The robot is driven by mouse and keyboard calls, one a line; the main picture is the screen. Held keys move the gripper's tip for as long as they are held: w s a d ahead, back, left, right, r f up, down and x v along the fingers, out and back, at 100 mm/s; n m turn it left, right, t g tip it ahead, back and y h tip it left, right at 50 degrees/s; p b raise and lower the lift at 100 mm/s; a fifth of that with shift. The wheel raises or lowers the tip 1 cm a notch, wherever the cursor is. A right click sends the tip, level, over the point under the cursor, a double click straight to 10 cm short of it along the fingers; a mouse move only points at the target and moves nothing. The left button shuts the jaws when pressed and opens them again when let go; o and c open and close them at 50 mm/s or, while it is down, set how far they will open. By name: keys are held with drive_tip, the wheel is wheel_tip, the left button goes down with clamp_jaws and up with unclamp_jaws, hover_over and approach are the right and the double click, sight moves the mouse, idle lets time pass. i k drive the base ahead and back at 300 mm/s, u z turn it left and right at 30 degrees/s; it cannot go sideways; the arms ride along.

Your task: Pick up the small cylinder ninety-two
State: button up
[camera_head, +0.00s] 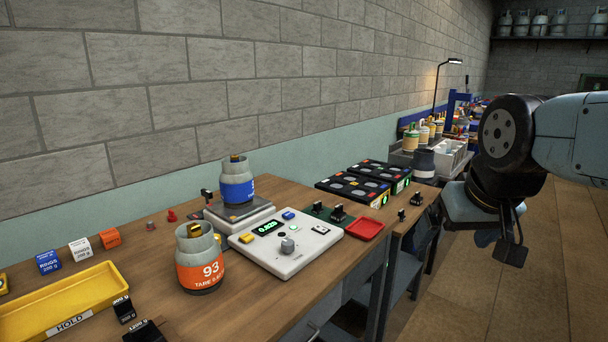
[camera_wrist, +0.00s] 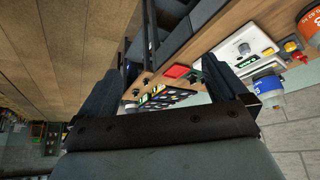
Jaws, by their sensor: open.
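No label reading 92 is legible. A small grey cylinder with a blue band (camera_head: 237,190) stands upright on the scale pan (camera_head: 238,216); its number is turned mostly away. It also shows at the right of the wrist view (camera_wrist: 267,84). My gripper (camera_wrist: 160,68) is open and empty, away from both cylinders, off the bench's right side in the head view (camera_head: 487,238).
The scale's control panel (camera_head: 285,245) has a lit display. A red tray (camera_head: 365,229) lies beside it. A yellow HOLD tray (camera_head: 62,309) and labelled weight blocks (camera_head: 80,247) are at left. Black units (camera_head: 353,186) stand farther back. The floor (camera_head: 500,300) right of the bench is clear.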

sight(237, 180)
drive_tip(key=u, duration=1.2)
drive_tip(key=i, duration=0.1)
drive_tip(key=z, duration=3.25)
drive_tip(key=i, duration=1.5)
drive_tip(key=u, duration=3.5)
